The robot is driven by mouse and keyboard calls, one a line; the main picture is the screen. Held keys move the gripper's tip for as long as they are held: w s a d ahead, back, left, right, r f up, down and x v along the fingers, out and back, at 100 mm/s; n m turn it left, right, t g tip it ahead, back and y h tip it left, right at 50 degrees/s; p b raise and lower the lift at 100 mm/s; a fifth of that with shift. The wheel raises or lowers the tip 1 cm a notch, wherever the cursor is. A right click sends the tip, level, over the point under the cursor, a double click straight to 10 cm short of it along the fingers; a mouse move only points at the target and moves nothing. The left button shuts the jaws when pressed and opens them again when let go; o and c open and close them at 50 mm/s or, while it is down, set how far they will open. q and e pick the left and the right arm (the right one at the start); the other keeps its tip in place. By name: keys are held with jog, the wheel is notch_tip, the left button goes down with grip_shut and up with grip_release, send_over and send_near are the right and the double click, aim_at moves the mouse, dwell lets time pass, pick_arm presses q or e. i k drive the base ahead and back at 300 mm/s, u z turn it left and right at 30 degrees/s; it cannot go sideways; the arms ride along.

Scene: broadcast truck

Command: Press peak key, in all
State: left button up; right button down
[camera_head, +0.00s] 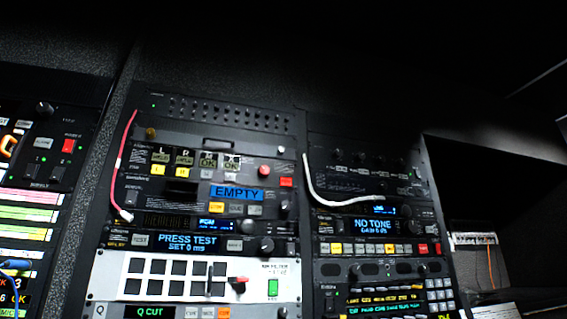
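No key's label can be read clearly as peak from here. The right rack holds a unit whose blue display (374,225) reads NO TONE with a gain line below. Under it runs a row of small keys (375,248), in white, yellow, orange and red, with lettering too small to read. The left rack has a display (188,242) reading PRESS TEST, SET 0 ms, with a TEST key (139,240) to its left. Above it a blue display (237,193) reads EMPTY. Neither of my grippers shows in the head view.
A red cable (121,165) hangs along the left rack and a white cable (325,195) loops across the right rack. A white panel with dark square keys (178,267) and a red lever (238,280) sits low. A dark recess opens at right.

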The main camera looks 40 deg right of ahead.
aim_at(285, 182)
jog(key=z, duration=0.35)
jog(key=k, duration=0.8)
jog(key=z, duration=0.05)
jog(key=i, duration=0.75)
jog(key=z, duration=0.4)
